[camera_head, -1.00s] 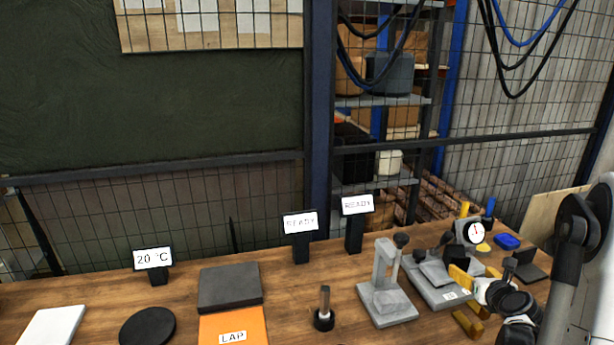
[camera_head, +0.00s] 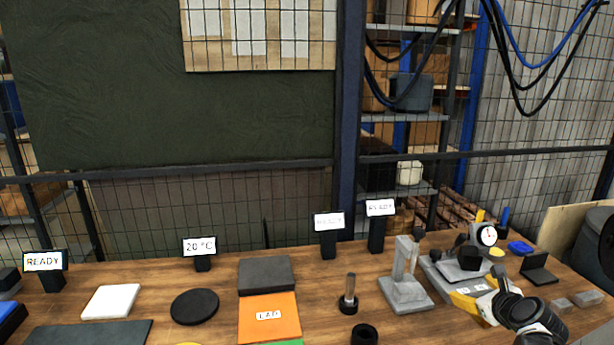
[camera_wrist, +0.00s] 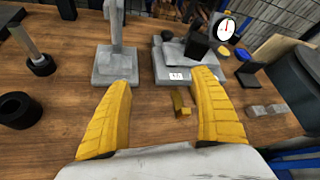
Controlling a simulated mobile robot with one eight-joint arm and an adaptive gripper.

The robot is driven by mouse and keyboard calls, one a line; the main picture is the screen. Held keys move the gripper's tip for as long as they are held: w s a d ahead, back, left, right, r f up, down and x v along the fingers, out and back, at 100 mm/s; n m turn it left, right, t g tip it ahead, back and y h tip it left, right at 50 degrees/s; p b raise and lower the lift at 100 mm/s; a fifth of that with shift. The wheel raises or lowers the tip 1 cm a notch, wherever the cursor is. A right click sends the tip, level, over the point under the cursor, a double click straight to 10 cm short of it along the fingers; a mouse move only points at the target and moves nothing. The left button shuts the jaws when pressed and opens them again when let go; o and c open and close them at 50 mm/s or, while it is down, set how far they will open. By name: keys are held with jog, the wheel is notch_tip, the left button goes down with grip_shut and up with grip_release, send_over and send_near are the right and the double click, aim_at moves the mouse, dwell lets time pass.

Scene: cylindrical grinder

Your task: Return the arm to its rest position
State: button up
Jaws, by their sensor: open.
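My gripper (camera_wrist: 160,115) has two yellow ribbed fingers spread wide apart, with nothing between them but bench and a small yellow block. In the head view my gripper (camera_head: 470,302) is at the lower right, just in front of the grey fixture with the dial gauge (camera_head: 487,236). The dial gauge also shows in the wrist view (camera_wrist: 225,28). A grey stand (camera_head: 405,285) is left of the gripper. The small yellow block (camera_wrist: 181,102) lies on the wooden bench between the fingers in the wrist view.
The wooden bench (camera_head: 220,325) holds a black disc (camera_head: 194,306), an orange LAP mat (camera_head: 268,322), a post in a black base (camera_head: 349,295) and a black ring (camera_head: 364,335). Small grey blocks (camera_head: 560,305) lie at right. A mesh fence (camera_head: 130,215) stands behind.

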jog(key=s+a+r+n+g+y, duration=0.1)
jog(key=s+a+r+n, duration=0.2)
jog(key=a+n, duration=0.5)
jog(key=s+a+r+n+g+y, duration=0.1)
jog(key=s+a+r+n+y, duration=0.15)
jog(key=a+n, duration=0.55)
jog(key=s+a+r+n+g, duration=0.1)
jog(key=s+a+n+g, duration=0.2)
jog(key=s+a+n, duration=1)
jog(key=s+n, duration=0.3)
jog(key=shift+s+a+h, duration=0.35)
